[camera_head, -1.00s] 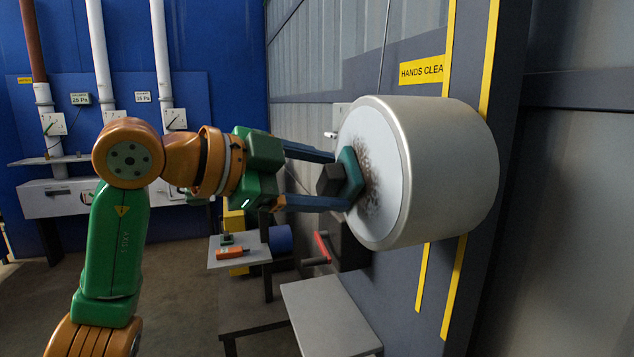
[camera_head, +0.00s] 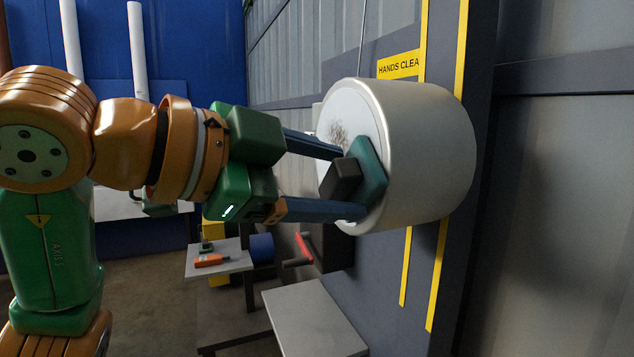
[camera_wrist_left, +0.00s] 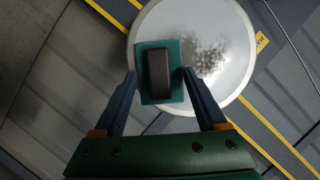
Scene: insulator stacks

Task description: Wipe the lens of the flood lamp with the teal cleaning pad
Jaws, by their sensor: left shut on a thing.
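The flood lamp (camera_head: 430,150) is a big pale drum on the wall panel, its round white lens (camera_head: 338,106) facing left in the head view. A dark speckled smudge (camera_head: 338,135) shows on the lens, up and left of the pad. The teal cleaning pad (camera_head: 373,172) lies against the lower right part of the lens, by its rim. My left gripper (camera_head: 350,182) is shut on the pad's dark block handle (camera_head: 341,178). In the wrist view the pad (camera_wrist_left: 177,92) covers the lens's left part, with the smudge (camera_wrist_left: 207,50) to its right. My right gripper is not in view.
A small shelf (camera_head: 222,262) with an orange tool (camera_head: 209,260) stands below my left arm. A grey tabletop (camera_head: 312,318) and a red handle (camera_head: 303,247) are under the lamp. A yellow sign (camera_head: 398,65) is on the wall behind.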

